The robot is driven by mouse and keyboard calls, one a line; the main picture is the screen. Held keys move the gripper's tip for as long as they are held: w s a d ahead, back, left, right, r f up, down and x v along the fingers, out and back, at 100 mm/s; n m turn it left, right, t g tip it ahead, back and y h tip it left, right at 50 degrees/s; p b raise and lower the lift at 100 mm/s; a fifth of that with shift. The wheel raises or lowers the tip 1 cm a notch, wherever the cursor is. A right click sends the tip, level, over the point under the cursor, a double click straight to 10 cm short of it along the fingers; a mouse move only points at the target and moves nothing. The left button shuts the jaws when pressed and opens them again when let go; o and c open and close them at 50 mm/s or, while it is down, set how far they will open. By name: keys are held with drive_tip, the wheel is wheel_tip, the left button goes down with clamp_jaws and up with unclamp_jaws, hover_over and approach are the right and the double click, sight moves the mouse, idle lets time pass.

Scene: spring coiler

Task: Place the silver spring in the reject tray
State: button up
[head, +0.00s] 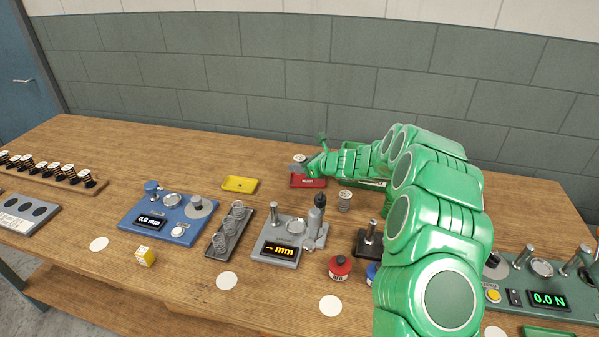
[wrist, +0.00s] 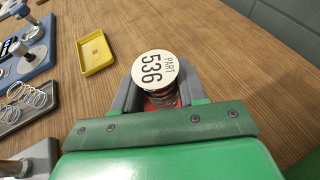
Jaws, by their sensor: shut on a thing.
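My gripper (head: 301,168) is at the red tray (head: 309,183) near the back of the table. The tray's front has small white lettering, too small to read. In the wrist view my gripper (wrist: 160,100) is shut on a spring (wrist: 163,102) with a white round top marked PART 536. The white top hides most of the coils, so their colour is hard to tell. Red shows just below the spring, between the jaws. In the head view the white top (head: 299,157) shows above the tray. I cannot tell whether the spring touches the tray floor.
A yellow tray (head: 239,184) lies to the left. Another spring (head: 344,201) stands right of the red tray. A dark rack (head: 230,233) holds several springs. A blue gauge (head: 168,221) and a grey gauge (head: 289,241) stand nearer. A red bottle (head: 340,268) is in front.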

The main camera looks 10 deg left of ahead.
drive_tip(key=shift+f, duration=1.6)
drive_tip(key=shift+f, duration=0.1)
drive_tip(key=o, duration=1.1)
drive_tip(key=shift+s+d+r, duration=0.1)
drive_tip(key=shift+d+r, duration=0.35)
drive_tip(key=shift+d, duration=0.05)
drive_tip(key=v, duration=1)
drive_tip(key=shift+s+d+r, duration=0.15)
drive_tip(key=shift+d, duration=0.15)
drive_tip(key=shift+r, duration=0.1)
